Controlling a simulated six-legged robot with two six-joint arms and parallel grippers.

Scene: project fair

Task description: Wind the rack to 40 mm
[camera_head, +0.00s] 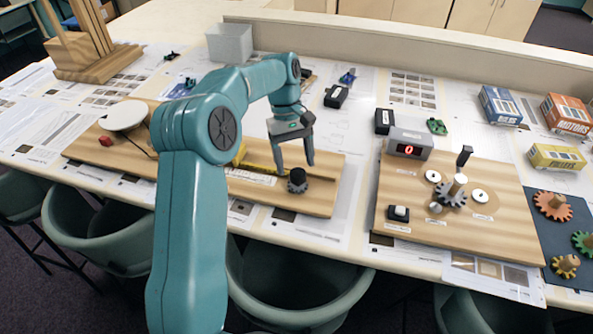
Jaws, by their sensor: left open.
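A long wooden board (320,196) lies on the table at the middle left. A dark grey pinion gear (297,188) with a black knob (297,175) on top stands near its right end. My right gripper is not in view.
Small boxes (500,105) stand at the back right. A white disc (123,116) sits left of my arm. Chairs (290,285) line the front edge.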

